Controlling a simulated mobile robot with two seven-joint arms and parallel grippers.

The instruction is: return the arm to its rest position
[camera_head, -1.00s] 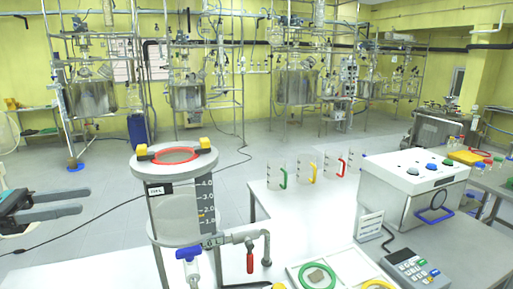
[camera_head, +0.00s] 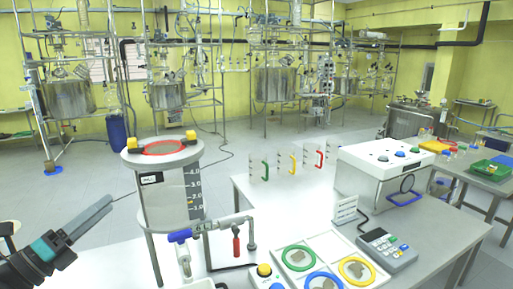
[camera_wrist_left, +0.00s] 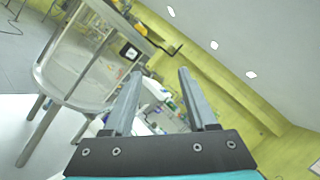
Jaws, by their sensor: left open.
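My left gripper (camera_head: 86,222) comes in at the lower left of the head view, beside and left of the clear cylindrical vessel (camera_head: 168,207) and apart from it. Its dark arm link and teal band show behind the grey fingers. In the left wrist view the left gripper (camera_wrist_left: 160,92) has its two fingers spread with nothing between them. The vessel (camera_wrist_left: 82,68) stands at the left of that view, tilted by the camera angle. My right gripper does not show.
The vessel has a red ring (camera_head: 165,147) on its lid and a blue-handled valve (camera_head: 180,236) below.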

